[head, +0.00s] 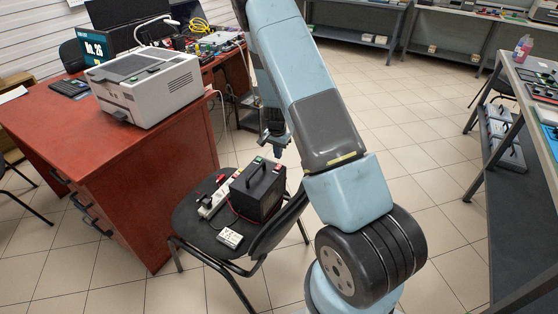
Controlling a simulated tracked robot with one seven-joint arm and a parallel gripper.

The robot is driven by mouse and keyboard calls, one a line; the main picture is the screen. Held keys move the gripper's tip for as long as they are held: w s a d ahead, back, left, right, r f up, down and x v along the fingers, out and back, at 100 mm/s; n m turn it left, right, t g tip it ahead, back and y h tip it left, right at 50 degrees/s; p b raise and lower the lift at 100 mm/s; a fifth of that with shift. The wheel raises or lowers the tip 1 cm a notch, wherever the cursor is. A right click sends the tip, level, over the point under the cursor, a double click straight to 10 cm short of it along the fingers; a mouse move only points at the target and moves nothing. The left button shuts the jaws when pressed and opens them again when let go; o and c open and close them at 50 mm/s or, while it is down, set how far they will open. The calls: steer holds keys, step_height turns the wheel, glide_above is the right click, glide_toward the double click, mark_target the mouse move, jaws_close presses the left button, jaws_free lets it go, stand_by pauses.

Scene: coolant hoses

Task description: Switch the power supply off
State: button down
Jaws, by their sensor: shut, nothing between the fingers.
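A black box with a carrying handle on top (258,190), which looks like the power supply, stands upright on a dark chair seat (190,232). It has small green and red spots on its upper edge, and a red lead runs beside it. I cannot make out its switch or whether it is on. My gripper (277,152) is small in the head view, partly behind my own arm. It is shut and empty, pointing down just above the black box's top edge. I cannot tell whether it touches the box.
A white power strip (214,198) with plugs and a small white box (230,238) lie on the chair beside the black box. A red-brown desk (150,165) with a printer (148,85) stands to the left. Shelving (510,135) stands at right; tiled floor between is clear.

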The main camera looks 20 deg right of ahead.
step_height(320, 180, up, 9)
steer(key=shift+s+a+f, duration=0.2)
steer(key=shift+s+a, duration=0.2)
steer(key=shift+a, duration=0.05)
stand_by(0.3)
steer(key=s+a+r+n+t+y, duration=0.15)
steer(key=s+r, duration=0.25)
steer(key=r, duration=0.5)
steer(key=s+a+r+n, duration=0.2)
steer(key=s+r, duration=0.3)
steer(key=r, duration=0.4)
steer(key=s+a+r+n+t+y, duration=0.1)
steer(key=s+r, duration=0.3)
steer(key=r, duration=0.5)
steer(key=s+r+n+t+h, duration=0.1)
steer(key=s+r, duration=0.4)
steer(key=s, duration=0.6)
steer(key=s+r+n+t+h, duration=0.1)
steer(key=s+r+n, duration=0.3)
steer(key=s, duration=0.8)
steer(key=shift+a+r, duration=0.45)
steer(key=shift+r, duration=0.3)
steer(key=shift+n+t, duration=0.25)
